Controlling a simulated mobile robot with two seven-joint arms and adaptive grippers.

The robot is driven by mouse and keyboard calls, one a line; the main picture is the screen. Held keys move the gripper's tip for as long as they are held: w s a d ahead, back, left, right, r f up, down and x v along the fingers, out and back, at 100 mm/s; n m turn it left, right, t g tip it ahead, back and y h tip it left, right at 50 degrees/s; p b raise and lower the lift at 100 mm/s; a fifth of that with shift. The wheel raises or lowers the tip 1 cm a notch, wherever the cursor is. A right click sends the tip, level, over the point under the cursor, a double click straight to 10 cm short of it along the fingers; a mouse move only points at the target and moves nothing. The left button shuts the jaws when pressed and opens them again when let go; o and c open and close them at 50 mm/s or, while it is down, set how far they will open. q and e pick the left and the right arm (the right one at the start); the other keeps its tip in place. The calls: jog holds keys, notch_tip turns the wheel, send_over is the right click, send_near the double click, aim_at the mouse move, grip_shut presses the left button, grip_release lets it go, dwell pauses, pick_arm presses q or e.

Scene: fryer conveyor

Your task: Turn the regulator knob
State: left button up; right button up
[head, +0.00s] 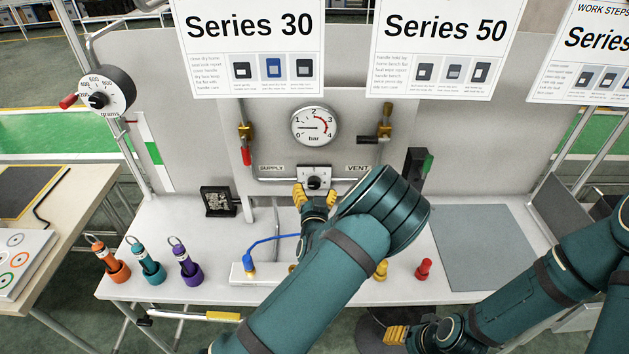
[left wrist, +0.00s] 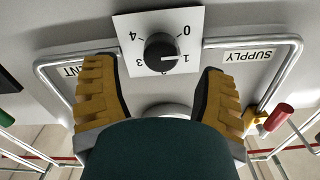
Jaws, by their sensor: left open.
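The regulator knob (head: 314,182) is a black round knob on a white square dial plate, on the grey panel below the bar gauge (head: 315,126). In the left wrist view, the knob (left wrist: 162,51) has its white mark pointing at 1. My left gripper (head: 315,196) is open just below and in front of the knob. Its yellow ridged fingers (left wrist: 159,73) are spread wide, one to each side of the knob, with no visible contact. The gauge needle points left, near 1. My right gripper (head: 396,335) is low at the bottom, partly hidden, away from the panel.
A red-handled supply valve (head: 246,155) and a vent valve (head: 384,130) flank the gauge. A blue hose (head: 270,241) runs to a white block on the bench. Orange, teal and purple tools (head: 187,262) stand left. A grey mat (head: 483,247) lies clear at right.

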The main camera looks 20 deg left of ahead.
aim_at(314, 184)
pick_arm(q)
jog(key=shift+x, duration=2.1)
jog(key=c, duration=1.2)
